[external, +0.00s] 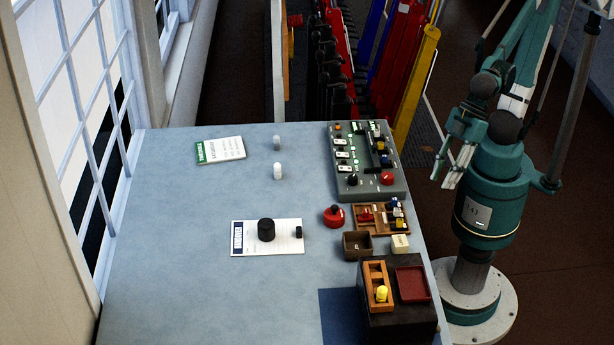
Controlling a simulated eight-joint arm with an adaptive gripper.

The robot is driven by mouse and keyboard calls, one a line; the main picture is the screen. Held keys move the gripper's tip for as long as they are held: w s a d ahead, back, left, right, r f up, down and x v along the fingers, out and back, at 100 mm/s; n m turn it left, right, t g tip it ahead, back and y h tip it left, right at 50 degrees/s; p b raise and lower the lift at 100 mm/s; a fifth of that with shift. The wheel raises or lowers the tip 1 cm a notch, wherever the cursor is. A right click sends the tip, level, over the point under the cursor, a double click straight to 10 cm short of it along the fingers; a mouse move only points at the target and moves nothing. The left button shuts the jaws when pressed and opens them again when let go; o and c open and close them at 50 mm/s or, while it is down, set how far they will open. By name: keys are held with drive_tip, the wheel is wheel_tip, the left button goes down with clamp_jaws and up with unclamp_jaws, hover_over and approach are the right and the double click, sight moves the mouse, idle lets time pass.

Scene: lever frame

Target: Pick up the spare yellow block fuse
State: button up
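A small wooden tray (372,233) on the right side of the table holds several small red, blue, yellow and dark pieces. A small yellow piece (399,223) lies at its right end; its shape is too small to be sure of. Another yellow piece (381,294), rounded on top, stands in a narrow wooden holder (375,273) on a dark box near the front. My gripper (449,170) hangs beyond the table's right edge, beside the grey control panel, apart from both yellow pieces. Its pale fingers point down; their gap is unclear, and no held object shows.
A grey control panel (344,182) with switches stands at the back right. A red round object (334,216), an open brown box (357,244) and a dark red tray (412,284) are close by. A black knob (266,230) rests on a paper. The table's left side is clear.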

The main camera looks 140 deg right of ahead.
drive_tip(key=w+r+m+g+p, duration=0.1)
drive_tip(key=w+r+m+p, duration=0.2)
drive_tip(key=w, duration=0.4)
drive_tip(key=m+g+h+p, duration=0.2)
drive_tip(key=m+p, duration=0.2)
drive_tip(key=p, duration=0.3)
approach(400, 220)
drive_tip(key=shift+f, duration=0.4)
drive_tip(key=shift+b+x, duration=0.35)
drive_tip(key=shift+x, duration=0.9)
drive_tip(key=shift+f, duration=0.1)
drive_tip(key=shift+b+x, duration=0.4)
drive_tip(key=shift+x, duration=2.1)
drive_tip(key=shift+d, duration=0.1)
